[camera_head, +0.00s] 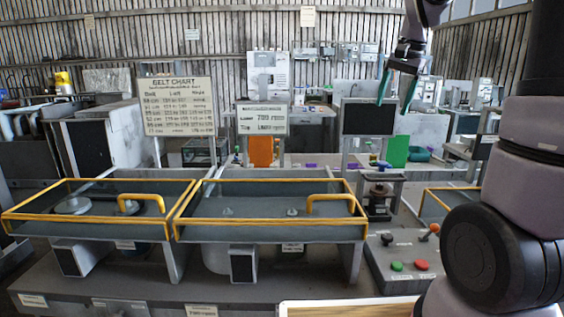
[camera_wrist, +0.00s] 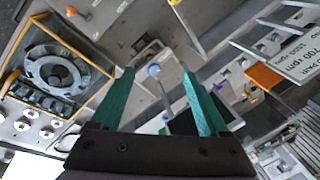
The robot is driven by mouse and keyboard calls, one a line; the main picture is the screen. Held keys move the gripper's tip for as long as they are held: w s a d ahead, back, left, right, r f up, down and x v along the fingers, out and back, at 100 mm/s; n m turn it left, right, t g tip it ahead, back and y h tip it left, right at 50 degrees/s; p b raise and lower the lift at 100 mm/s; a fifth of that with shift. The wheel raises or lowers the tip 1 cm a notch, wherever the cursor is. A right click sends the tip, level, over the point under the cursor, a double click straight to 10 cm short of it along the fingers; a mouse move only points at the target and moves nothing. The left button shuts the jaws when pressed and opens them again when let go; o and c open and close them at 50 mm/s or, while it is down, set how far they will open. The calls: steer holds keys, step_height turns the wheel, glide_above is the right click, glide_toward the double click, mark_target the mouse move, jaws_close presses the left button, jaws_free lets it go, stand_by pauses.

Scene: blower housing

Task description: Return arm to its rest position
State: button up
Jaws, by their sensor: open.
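My gripper (camera_head: 396,88) hangs in the air at the upper right of the head view, in front of a dark screen (camera_head: 368,118). Its two teal fingers are apart with nothing between them. In the wrist view the open fingers of my gripper (camera_wrist: 160,95) point over the bench, and a lever with a blue-grey knob (camera_wrist: 154,70) shows behind the gap between them. My arm (camera_head: 490,240) fills the right side of the head view.
Two yellow-railed guards (camera_head: 270,215) cover the machines on the bench. A control box (camera_head: 405,258) with red and green buttons and an orange-knobbed lever stands at the lower right. A belt chart (camera_head: 180,105) and a smaller sign (camera_head: 262,118) stand behind. Open air surrounds my gripper.

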steer(key=s+a+r+n+t, duration=0.1)
steer(key=s+a+n+t, duration=0.1)
steer(key=s, duration=0.8)
steer(key=s+a+n+t, duration=0.2)
steer(key=s+a, duration=0.2)
steer(key=s, duration=0.7)
steer(key=shift+s+r+n+t+y, duration=0.25)
steer(key=shift+r+n+t+y, duration=0.05)
steer(key=shift+r, duration=0.05)
steer(key=shift+a, duration=0.1)
